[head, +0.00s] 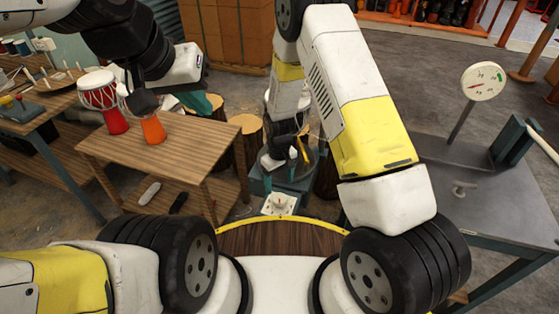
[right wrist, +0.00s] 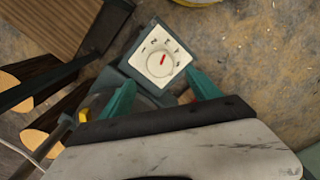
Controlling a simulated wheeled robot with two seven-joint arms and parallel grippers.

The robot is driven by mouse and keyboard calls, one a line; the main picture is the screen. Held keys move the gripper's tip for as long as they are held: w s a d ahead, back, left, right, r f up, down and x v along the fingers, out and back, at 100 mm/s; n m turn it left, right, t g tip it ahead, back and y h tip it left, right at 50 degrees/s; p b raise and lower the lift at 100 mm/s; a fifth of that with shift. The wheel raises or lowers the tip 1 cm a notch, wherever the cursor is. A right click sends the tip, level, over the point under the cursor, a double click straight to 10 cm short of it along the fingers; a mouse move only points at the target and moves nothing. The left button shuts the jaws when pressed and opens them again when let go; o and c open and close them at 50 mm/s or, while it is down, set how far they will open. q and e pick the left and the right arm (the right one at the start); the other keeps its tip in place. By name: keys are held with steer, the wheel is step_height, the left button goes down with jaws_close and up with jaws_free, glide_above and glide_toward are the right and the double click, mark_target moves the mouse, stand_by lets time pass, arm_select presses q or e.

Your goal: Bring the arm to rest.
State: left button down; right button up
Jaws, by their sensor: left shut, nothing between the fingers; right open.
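My left arm reaches in from the upper left in the head view. Its gripper (head: 200,102) is shut and empty, beyond the drum table. My right arm arches up and folds down in the middle of the head view. Its gripper (head: 288,170) points down, mostly hidden by its own wrist. In the right wrist view its two teal fingers (right wrist: 161,92) are apart with nothing held. A teal box with a white dial (right wrist: 160,58) and red pointer lies below and just beyond them. The dial (head: 280,204) also shows in the head view.
Log stumps (head: 246,124) stand behind. A grey table (head: 450,185) at right carries a round gauge (head: 483,81). Floor between them is partly clear.

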steer(key=s+d+r+m+t+y, duration=0.1)
steer(key=d+r+m, duration=0.15)
steer(key=r, duration=1.05)
steer(key=s+d+r+m+t+y, duration=0.15)
steer(key=d+r, duration=0.25)
steer(key=r, duration=1)
steer(key=s+d+r+m+t, duration=0.1)
steer(key=s+d+r+t, duration=0.1)
steer(key=s+d+r, duration=0.2)
steer(key=s+d+r+m+t, duration=0.1)
steer(key=s+d+r, duration=0.3)
steer(key=s+r, duration=0.7)
steer(key=shift+s+m+t, duration=0.35)
steer(key=shift+s+m, duration=0.05)
steer(key=shift+s, duration=0.6)
steer(key=shift+d, duration=0.1)
